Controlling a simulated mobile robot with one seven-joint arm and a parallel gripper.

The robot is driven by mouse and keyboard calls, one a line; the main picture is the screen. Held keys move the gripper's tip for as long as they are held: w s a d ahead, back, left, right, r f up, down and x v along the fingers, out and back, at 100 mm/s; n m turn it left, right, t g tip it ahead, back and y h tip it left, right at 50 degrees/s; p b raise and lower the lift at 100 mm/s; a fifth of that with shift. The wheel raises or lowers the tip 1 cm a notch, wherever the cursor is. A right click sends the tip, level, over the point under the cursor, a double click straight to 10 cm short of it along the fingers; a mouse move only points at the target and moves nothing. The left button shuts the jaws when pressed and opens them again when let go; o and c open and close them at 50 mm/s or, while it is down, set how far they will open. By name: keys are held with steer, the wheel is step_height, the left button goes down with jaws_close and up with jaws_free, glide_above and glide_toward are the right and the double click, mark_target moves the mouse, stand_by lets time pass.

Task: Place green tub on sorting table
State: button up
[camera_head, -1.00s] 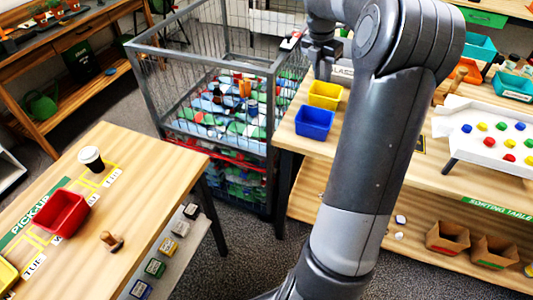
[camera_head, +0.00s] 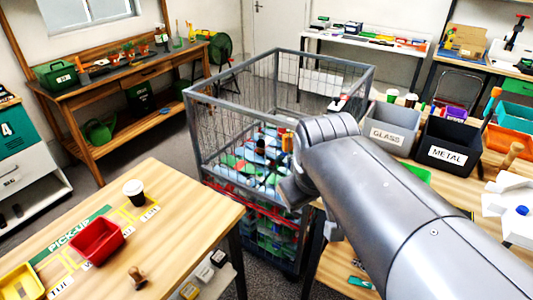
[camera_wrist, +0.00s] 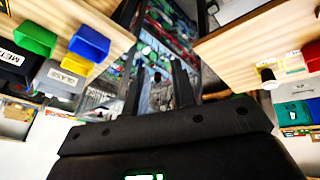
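The green tub (camera_wrist: 35,38) stands on the sorting table (camera_wrist: 115,12) in the wrist view, beside a blue tub (camera_wrist: 90,43) and in front of the METAL bin. In the head view only a green patch (camera_head: 416,172) shows past my arm near the METAL bin, probably the same tub. My gripper (camera_wrist: 159,75) is open, its two fingers apart with nothing between them. It hangs over the gap between the tables, near the wire cage, apart from the green tub. In the head view my arm hides the fingers and much of the sorting table.
The wire cage (camera_head: 215,110) full of litter stands in the middle. The pick-up table (camera_head: 185,215) at left holds a red tub (camera_head: 97,240), a yellow tub (camera_head: 20,283), a cup (camera_head: 135,192) and a stamp. GLASS (camera_head: 390,127) and METAL (camera_head: 447,143) bins stand on the sorting table.

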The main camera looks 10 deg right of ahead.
steer(key=s+m, duration=0.1)
steer(key=s+a+f+m, duration=0.1)
steer(key=s+a+f+m+y, duration=0.1)
steer(key=s, duration=0.1)
steer(key=shift+t, duration=0.4)
